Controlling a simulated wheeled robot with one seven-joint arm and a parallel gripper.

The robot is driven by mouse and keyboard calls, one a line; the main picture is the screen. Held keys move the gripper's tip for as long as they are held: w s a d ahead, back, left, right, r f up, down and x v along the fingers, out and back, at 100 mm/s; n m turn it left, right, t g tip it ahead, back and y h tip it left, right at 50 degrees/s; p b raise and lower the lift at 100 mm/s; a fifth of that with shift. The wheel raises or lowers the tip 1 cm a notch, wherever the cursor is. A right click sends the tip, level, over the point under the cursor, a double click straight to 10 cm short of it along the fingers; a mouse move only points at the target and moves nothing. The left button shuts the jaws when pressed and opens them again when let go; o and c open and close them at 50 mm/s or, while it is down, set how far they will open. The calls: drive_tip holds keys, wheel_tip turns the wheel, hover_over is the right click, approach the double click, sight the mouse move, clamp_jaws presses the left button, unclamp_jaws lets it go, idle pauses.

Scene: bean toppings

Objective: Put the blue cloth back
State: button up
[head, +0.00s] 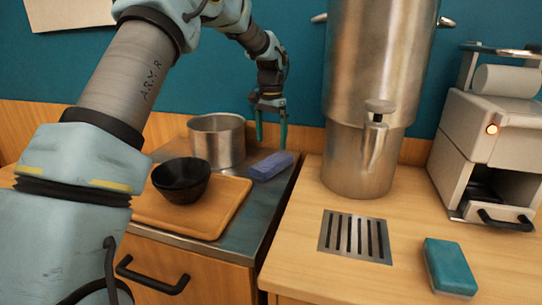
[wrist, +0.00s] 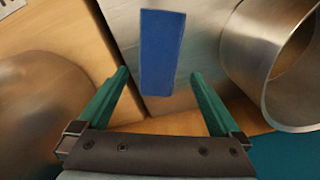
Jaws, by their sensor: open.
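The blue cloth (head: 271,166) is a folded, flat strip lying on the dark metal counter, beside the wooden board's back right corner. In the wrist view the blue cloth (wrist: 161,52) lies ahead of the fingertips, between their lines. My gripper (head: 270,140) hangs above the cloth with its green fingers pointing down. In the wrist view my gripper (wrist: 160,80) is open, with nothing between its fingers.
A metal pot (head: 217,142) stands left of the cloth, and a black bowl (head: 181,182) sits on the wooden board (head: 215,218). A large steel urn (head: 362,150) stands to the right. A drain grate (head: 355,236), teal sponge (head: 450,267) and beige machine (head: 490,140) are farther right.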

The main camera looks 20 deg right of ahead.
wheel_tip(320, 180, up, 5)
drive_tip(key=shift+f, duration=0.15)
idle(0.5)
